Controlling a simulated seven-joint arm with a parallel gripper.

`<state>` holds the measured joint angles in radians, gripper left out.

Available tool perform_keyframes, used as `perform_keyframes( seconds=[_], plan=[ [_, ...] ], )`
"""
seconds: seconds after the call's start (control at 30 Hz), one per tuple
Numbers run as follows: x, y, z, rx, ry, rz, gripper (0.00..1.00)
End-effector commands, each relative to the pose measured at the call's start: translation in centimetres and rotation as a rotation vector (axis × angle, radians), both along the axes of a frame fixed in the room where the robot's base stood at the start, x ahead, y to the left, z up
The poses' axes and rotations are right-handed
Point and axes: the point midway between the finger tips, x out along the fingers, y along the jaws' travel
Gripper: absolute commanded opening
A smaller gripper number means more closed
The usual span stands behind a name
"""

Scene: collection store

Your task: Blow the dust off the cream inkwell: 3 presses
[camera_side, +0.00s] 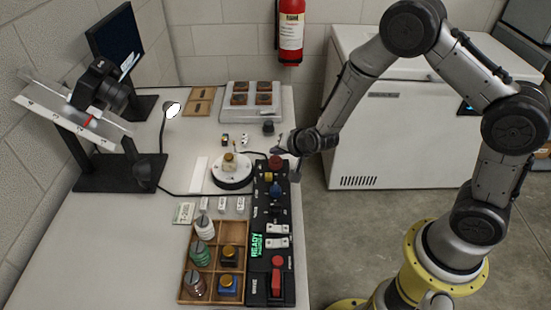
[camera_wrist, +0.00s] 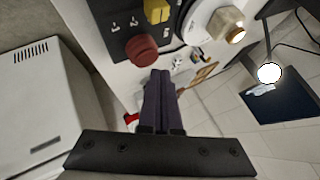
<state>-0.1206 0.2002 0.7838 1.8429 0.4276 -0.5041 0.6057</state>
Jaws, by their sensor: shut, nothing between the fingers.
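The cream inkwell (camera_side: 229,167) with a brownish-gold cap stands upright on the round white turntable (camera_side: 232,182). It also shows in the wrist view (camera_wrist: 222,24), at the upper right. Dust on it is too small to make out. The black control panel (camera_side: 257,205) runs along the table's right side. A red round button (camera_side: 275,163) is at its far end, with a yellow button (camera_side: 268,176) and a blue knob (camera_side: 275,189) nearer. My gripper (camera_side: 281,149) is shut and empty, close to the red button. In the wrist view the fingertips (camera_wrist: 160,74) are beside the red button (camera_wrist: 141,48), apparently apart from it.
A wooden tray (camera_side: 205,265) with several bottles and inkwells stands at the front. A camera (camera_side: 98,87) on a stand is at left, and a lamp (camera_side: 171,110) is behind the turntable. A grey tray (camera_side: 252,114) is at the back. A green READY display (camera_side: 256,246) is lit.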

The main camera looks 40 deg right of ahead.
Motion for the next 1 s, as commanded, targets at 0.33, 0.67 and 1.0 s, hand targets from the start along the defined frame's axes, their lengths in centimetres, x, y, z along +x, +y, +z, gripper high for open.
perform_keyframes(
  seconds=[0.33, 0.67, 1.0],
  plan=[
    [0.0, 0.0, -0.9, 0.0, 0.001, 0.001, 0.0],
    [0.0, 0.0, -0.9, 0.0, 0.0, 0.0, 0.0],
    [0.0, 0.0, -1.2, 0.0, 0.001, -0.001, 0.0]
  ],
)
